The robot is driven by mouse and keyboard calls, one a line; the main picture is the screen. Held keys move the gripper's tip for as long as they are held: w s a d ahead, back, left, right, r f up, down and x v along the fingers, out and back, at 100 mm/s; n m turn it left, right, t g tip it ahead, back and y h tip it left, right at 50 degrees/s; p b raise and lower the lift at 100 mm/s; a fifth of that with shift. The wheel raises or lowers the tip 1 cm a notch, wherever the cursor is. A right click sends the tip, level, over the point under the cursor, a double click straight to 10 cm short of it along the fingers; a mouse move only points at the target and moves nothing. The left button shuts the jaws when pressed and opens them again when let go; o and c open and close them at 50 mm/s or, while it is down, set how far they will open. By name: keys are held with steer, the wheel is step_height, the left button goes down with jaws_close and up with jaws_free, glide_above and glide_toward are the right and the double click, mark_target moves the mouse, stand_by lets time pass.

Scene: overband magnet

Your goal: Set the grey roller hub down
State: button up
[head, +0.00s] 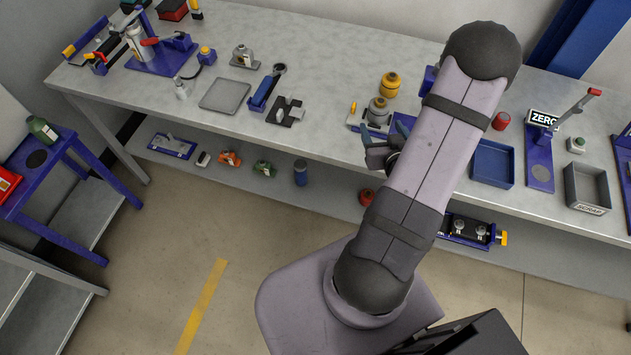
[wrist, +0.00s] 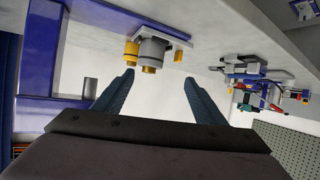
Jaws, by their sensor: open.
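A grey cylindrical part (head: 377,111), which looks like the grey roller hub, stands on the bench beside a yellow upright piece at the bench's middle right. In the wrist view, a grey cylinder with a brass-coloured end (wrist: 153,52) sits on a plate beside a yellow cylinder (wrist: 131,50), just beyond the fingertips; it seems to be the same part. My gripper (wrist: 159,76) is open, with nothing between its fingers. In the head view my gripper (head: 378,153) is at the bench's front edge, partly hidden by my arm, apart from the grey part.
A yellow-orange capped part (head: 390,84) stands behind the grey part. A blue tray (head: 492,163) and a grey scrap bin (head: 587,186) are to the right. A flat grey tray (head: 224,95) and a blue-handled fixture (head: 266,88) are to the left. Bare bench lies between.

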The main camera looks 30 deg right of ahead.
steer(key=w+a+n+g+y, duration=0.1)
steer(key=a+n+g+y, duration=0.35)
steer(key=a, duration=0.75)
steer(key=s+a+r+g, duration=0.2)
steer(key=s+a+g, duration=0.2)
steer(key=s+a, duration=0.2)
steer(key=s+a+r+g, duration=0.3)
steer(key=s+a, duration=0.3)
steer(key=a, duration=0.3)
steer(key=shift+r+g+y, duration=0.25)
steer(key=shift+g+y, duration=0.1)
steer(key=shift+w, duration=0.1)
step_height(320, 180, down, 18)
steer(key=b, duration=1.7)
steer(key=shift+b, duration=0.4)
steer(key=shift+r, duration=0.1)
